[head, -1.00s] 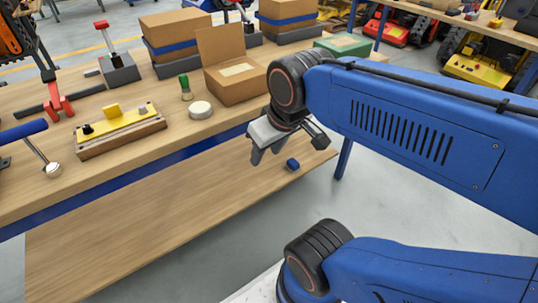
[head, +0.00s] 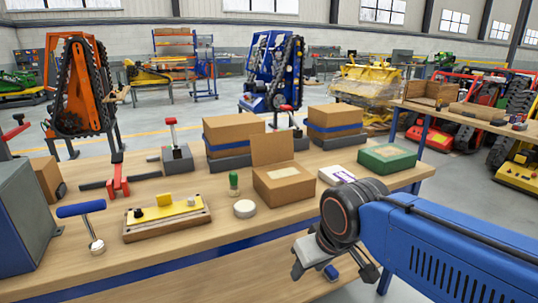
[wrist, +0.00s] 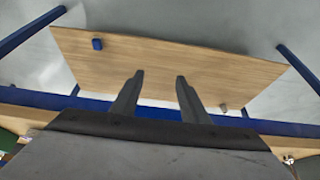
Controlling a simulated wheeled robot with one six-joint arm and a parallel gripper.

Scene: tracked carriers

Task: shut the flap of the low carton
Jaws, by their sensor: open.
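The low carton (head: 286,192) is a brown box on the bench, left of and behind my gripper in the head view. Its flap (head: 272,149) stands up at the back edge, and a pale label shows on its top. My gripper (head: 306,267) hangs in front of the bench's front edge, below and apart from the carton. In the wrist view my gripper (wrist: 158,98) has its two fingers spread with nothing between them. The carton does not show in the wrist view.
A green box (head: 387,159) and a white-and-purple packet (head: 338,175) lie right of the carton. A white round puck (head: 245,209) and a green-topped piece (head: 233,184) stand left. Two blue-banded cartons stand behind. A lower shelf (wrist: 205,70) holds a small blue block (wrist: 97,44).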

